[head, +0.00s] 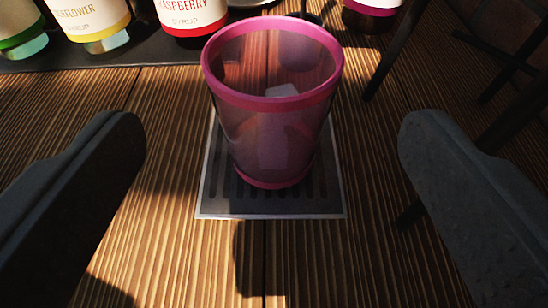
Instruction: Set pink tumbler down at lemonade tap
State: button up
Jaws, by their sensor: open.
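The pink tumbler (272,110) is see-through with a bright pink rim and base ring. It stands upright on a slotted metal drip tray (270,213) set on the wooden table. Something pale shows inside or through it; I cannot tell which. My gripper (270,150) is open, with one dark finger on each side of the tumbler and a clear gap to both. The lemonade tap cannot be made out for certain; a small dark part shows behind the tumbler's rim.
Syrup bottles stand on a dark tray (60,85) at the back left, including a raspberry one (191,15). A pink-based vessel (372,8) stands at the back right, near thin dark legs (392,50). The slatted table (170,190) is clear around the drip tray.

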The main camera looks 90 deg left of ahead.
jog(key=shift+v, duration=2.75)
jog(key=s+d+r+m+t+h, duration=0.2)
jog(key=s+r+m+t+h, duration=0.3)
jog(key=r, duration=0.6)
jog(key=s+d+r+m+t+h, duration=0.3)
jog(key=s+r, duration=0.6)
jog(key=r, duration=0.3)
jog(key=s+d+r+m+t+h, duration=0.3)
jog(key=s+r+m+t+h, duration=0.3)
jog(key=r+m, duration=0.3)
notch_tip(320, 180, up, 3)
jog(key=shift+s+r+m+t+h, duration=0.1)
jog(key=shift+s+m+t+h, duration=0.25)
jog(key=shift+s, duration=0.45)
